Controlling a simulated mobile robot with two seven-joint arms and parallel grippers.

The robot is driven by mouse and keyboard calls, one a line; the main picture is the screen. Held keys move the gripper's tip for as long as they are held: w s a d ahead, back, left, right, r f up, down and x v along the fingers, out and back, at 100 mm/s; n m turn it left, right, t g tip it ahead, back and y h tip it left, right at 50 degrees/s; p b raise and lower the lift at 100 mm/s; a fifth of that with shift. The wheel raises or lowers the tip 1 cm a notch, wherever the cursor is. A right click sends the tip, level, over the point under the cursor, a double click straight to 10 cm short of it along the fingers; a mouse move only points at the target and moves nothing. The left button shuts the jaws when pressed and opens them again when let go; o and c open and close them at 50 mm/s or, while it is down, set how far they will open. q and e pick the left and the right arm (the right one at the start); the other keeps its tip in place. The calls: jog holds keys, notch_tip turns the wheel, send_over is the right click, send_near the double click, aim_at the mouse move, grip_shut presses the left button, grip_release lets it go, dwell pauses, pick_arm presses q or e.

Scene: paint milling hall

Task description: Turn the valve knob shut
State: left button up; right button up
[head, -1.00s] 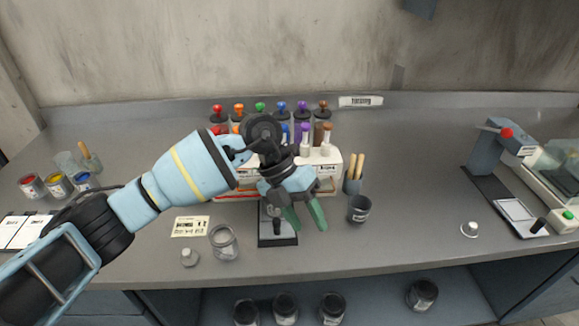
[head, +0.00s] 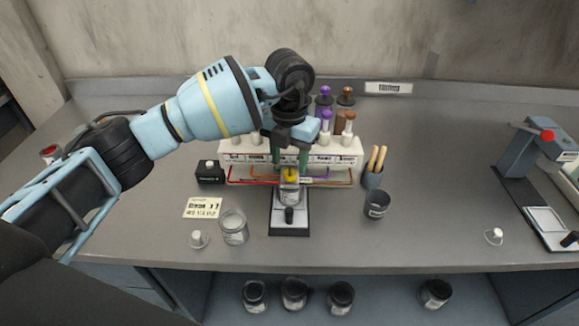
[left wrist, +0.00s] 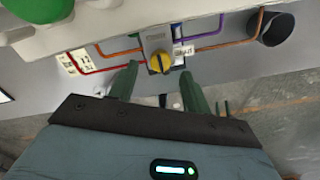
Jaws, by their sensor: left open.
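The yellow valve knob (head: 291,175) sits at the front middle of the white dispenser rack (head: 235,158), where the coloured pipes meet. In the left wrist view the knob (left wrist: 160,62) is on a grey block, with a small label (left wrist: 183,50) reading "SHUT" to its right. How far the knob is turned is hard to tell. My left gripper (head: 291,159) is open and empty. In the left wrist view its green fingers (left wrist: 158,84) point toward the knob, one to each side, with no clear contact. My right gripper is not in view.
A black-framed stand (head: 274,228) with a container on it is below the knob. A glass jar (head: 234,228) and a white-topped stopper (head: 198,239) stand left of it. A dark cup (head: 377,204) stands to the right.

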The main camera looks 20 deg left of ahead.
aim_at(289, 173)
pick_arm(q)
jog(key=shift+f, duration=1.55)
jog(key=c, duration=1)
